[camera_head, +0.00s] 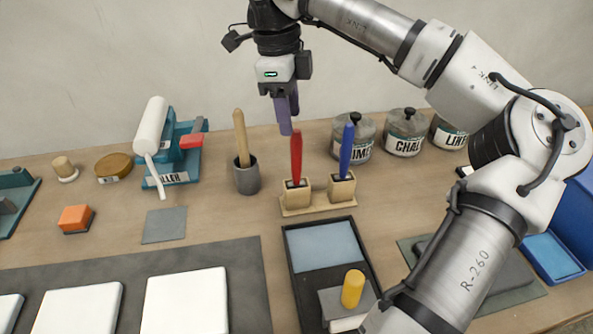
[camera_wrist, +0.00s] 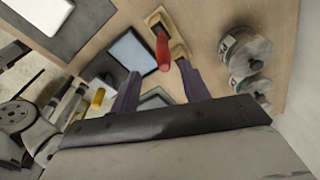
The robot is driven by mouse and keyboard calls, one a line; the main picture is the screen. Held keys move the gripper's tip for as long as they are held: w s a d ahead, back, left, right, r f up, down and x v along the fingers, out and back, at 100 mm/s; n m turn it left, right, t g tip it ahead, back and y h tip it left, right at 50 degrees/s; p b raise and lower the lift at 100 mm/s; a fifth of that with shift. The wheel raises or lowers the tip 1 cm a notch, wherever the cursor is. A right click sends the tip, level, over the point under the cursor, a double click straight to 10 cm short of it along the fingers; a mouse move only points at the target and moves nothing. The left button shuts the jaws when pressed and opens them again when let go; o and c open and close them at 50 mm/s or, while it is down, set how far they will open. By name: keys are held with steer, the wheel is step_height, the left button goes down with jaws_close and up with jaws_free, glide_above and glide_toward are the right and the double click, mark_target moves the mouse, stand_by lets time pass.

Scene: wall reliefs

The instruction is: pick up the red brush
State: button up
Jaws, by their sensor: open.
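The red brush (camera_head: 296,156) stands upright in the left socket of a small wooden holder (camera_head: 311,207) on the bench. A blue brush (camera_head: 346,150) stands in the right socket. My gripper (camera_head: 288,117) is above and slightly behind the red brush, its purple fingers pointing down. In the wrist view, the red brush (camera_wrist: 163,50) shows end-on beyond my gripper (camera_wrist: 158,82), roughly between its two spread fingers. The gripper is open and empty. I cannot make out the blue brush in the wrist view.
A grey cup with a wooden-handled tool (camera_head: 247,177) stands left of the holder. Labelled jars (camera_head: 404,134) stand to the right, near the wall. A black tray (camera_head: 320,245) with a yellow-handled tool lies in front. A teal stand with a white roller (camera_head: 152,125) is farther left.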

glide_above(296, 182)
steer(key=f, duration=0.4)
steer(key=shift+w+a, duration=0.25)
steer(key=shift+a, duration=0.1)
steer(key=shift+w+d+f+p, duration=0.15)
steer(key=shift+f+p, duration=0.4)
steer(key=shift+f, duration=0.75)
steer(key=shift+d+f+p, duration=0.25)
steer(key=shift+f+p, duration=0.25)
steer(key=shift+f, duration=0.8)
jaws_close()
steer(key=shift+r, duration=0.1)
